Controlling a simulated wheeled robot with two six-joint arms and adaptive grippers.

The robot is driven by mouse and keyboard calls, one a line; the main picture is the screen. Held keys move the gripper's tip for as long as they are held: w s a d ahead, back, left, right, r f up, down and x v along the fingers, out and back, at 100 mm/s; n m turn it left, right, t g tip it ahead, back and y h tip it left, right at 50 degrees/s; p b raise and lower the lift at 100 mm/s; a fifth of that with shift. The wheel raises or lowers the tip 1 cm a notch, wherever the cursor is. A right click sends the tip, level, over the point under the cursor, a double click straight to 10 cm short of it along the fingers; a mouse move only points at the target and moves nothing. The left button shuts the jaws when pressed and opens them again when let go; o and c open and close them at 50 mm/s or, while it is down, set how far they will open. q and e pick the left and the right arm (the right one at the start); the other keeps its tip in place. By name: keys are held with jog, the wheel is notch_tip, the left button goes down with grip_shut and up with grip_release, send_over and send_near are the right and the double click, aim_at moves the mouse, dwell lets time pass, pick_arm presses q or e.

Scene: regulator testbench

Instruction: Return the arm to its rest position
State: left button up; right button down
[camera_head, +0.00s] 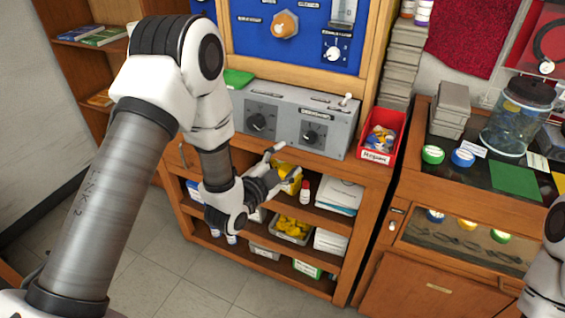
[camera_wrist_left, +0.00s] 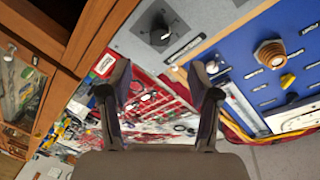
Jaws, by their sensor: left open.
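My left gripper (camera_head: 281,165) hangs in front of the wooden shelf unit, a little below the grey control box. It is open, with nothing between its fingers. In the left wrist view its two fingers (camera_wrist_left: 160,95) stand apart, with blurred red and white clutter beyond them. My left arm comes in from the left of the head view, rises high and bends down to the gripper. Part of my right arm (camera_head: 548,270) shows at the right edge of the head view; its gripper is out of frame.
The grey control box (camera_head: 290,122) with dials stands on the shelf unit, below a blue panel (camera_head: 300,40). A red bin (camera_head: 376,152) sits to its right. Farther right, a cabinet top holds a glass jar (camera_head: 515,120) and coloured lids. Grey tile floor (camera_head: 150,262) lies open below.

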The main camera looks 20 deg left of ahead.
pick_arm(q)
jog(key=shift+v, duration=0.8)
